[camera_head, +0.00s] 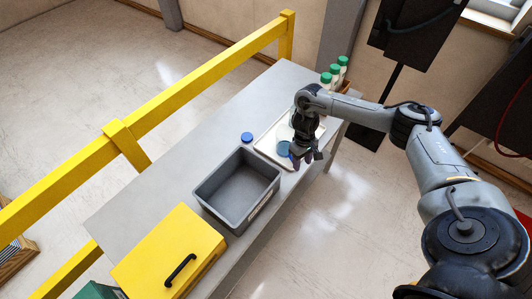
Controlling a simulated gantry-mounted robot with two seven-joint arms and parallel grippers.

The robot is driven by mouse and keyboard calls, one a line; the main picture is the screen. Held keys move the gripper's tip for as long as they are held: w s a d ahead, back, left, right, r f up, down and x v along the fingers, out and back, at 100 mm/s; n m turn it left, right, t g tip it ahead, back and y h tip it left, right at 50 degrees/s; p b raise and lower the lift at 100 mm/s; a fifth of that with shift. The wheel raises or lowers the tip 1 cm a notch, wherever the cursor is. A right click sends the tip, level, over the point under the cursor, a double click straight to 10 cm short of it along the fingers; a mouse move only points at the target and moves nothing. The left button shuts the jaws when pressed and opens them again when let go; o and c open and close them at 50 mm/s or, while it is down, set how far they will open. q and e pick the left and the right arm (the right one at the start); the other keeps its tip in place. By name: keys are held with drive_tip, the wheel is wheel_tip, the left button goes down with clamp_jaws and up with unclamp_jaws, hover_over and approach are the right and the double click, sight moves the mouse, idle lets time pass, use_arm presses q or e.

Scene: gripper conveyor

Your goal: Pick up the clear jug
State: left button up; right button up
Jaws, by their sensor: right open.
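My right gripper (303,154) reaches in from the right and hangs fingers down over the near edge of a pale tray (263,147). It is open. A blue-teal round object (284,148) is on the tray, just left of the fingers and partly hidden by them. A small purple patch shows at the fingertips; I cannot tell what it belongs to. I cannot clearly pick out a clear jug; the gripper and wrist cover part of the tray. My left gripper is not in view.
A small blue round object (247,137) is on the grey table (180,170) left of the tray. A grey open bin (237,187) looks empty. A yellow box (168,250) with a black handle is nearer. Green-capped bottles (335,71) stand at the far end. A yellow rail (190,80) runs behind.

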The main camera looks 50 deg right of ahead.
drive_tip(key=shift+t, duration=0.8)
drive_tip(key=w+d+r, duration=0.1)
drive_tip(key=w+d+r+b, duration=0.1)
drive_tip(key=w, duration=0.1)
drive_tip(key=w+d+r, duration=0.1)
drive_tip(key=shift+w+r, duration=0.3)
drive_tip(key=shift+w, duration=0.05)
wheel_tip(320, 180, down, 4)
drive_tip(key=shift+w+a+f+b, duration=0.1)
drive_tip(key=shift+f+b, duration=0.1)
drive_tip(key=shift+b, duration=0.15)
drive_tip(key=shift+w+d+f, duration=0.1)
drive_tip(key=shift+f, duration=1.25)
drive_tip(key=shift+d+f, duration=0.1)
drive_tip(key=shift+f, duration=1.25)
clamp_jaws()
